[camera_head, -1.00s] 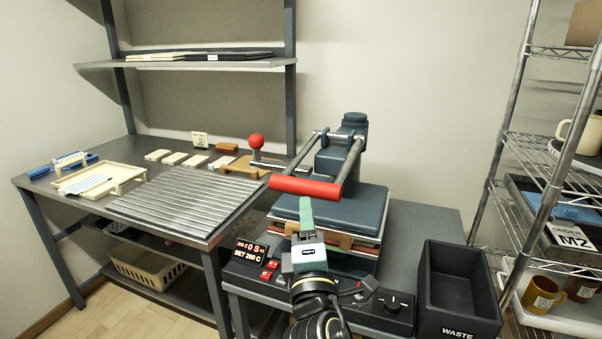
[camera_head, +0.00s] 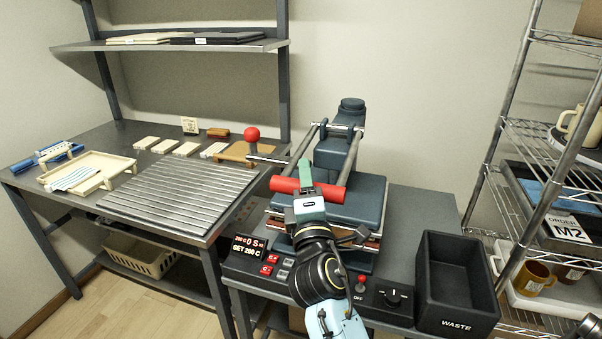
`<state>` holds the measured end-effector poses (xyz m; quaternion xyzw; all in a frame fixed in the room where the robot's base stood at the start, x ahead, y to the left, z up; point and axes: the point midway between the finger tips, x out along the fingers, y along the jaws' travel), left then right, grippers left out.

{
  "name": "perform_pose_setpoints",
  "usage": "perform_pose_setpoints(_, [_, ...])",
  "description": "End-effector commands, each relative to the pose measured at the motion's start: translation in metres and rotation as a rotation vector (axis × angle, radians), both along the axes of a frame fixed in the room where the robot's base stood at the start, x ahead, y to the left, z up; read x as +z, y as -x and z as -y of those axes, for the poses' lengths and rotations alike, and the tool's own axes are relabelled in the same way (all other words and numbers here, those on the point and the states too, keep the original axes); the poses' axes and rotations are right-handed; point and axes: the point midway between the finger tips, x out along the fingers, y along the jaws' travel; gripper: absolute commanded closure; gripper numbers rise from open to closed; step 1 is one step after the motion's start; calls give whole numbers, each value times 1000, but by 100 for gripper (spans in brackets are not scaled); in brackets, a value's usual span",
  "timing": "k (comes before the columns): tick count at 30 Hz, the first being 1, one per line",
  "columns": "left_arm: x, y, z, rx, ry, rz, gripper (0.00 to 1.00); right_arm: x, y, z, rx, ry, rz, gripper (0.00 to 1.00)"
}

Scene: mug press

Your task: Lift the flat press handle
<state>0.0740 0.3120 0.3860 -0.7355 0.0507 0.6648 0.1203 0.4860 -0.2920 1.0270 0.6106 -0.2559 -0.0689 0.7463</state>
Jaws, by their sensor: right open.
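The flat press (camera_head: 368,197) stands on the right-hand table, with a blue-grey upper plate and a post behind it. Its handle is a red bar (camera_head: 341,193) joined to two metal arms, low over the front of the upper plate. My right gripper (camera_head: 306,174) reaches up from the bottom of the picture and overlaps the bar near its left part. Its green finger stands in front of or over the bar; I cannot tell whether they touch. The gripper is open. My left gripper is not in view.
A black waste bin (camera_head: 455,320) stands right of the press, beside a wire shelf rack with mugs (camera_head: 537,279). A red ball lever (camera_head: 252,134) rises left of the press. A control panel (camera_head: 392,297) lies in front.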

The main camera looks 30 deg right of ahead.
Motion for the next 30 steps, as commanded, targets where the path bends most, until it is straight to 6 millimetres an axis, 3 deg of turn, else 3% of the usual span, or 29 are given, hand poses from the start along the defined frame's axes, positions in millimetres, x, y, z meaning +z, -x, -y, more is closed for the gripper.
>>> perform_pose_setpoints(12, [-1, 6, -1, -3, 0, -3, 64, 1, -1, 3, -2, -1, 0, 49])
perform_pose_setpoints(24, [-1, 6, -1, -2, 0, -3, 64, 1, -1, 3, -1, -1, -1, 100])
perform_pose_setpoints(30, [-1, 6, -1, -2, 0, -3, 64, 1, -1, 3, -1, -1, -2, 100])
